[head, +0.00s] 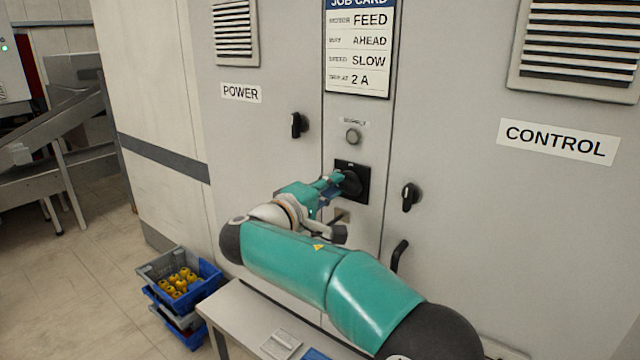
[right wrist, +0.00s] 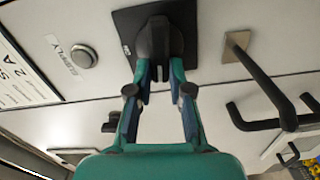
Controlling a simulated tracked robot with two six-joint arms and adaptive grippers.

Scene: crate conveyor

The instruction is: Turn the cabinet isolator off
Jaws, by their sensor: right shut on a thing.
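The isolator (head: 351,182) is a black rotary knob on a black square plate, set in the narrow middle panel of the grey cabinet (head: 300,60). It also shows at the top of the right wrist view (right wrist: 155,40). My right gripper (head: 338,180) reaches it from the left and is shut on the knob, with one finger on each side of the grip in the right wrist view (right wrist: 158,72). The fingers hide part of the knob, and I cannot read its position marks. My left gripper is not in view.
A round button (head: 352,136) sits above the isolator, under the job card (head: 358,50). Door handles (head: 409,196) (head: 299,125) stick out on both sides. A bent black bar (right wrist: 265,85) projects near my gripper. A bench (head: 250,320) and crates (head: 190,275) stand below left.

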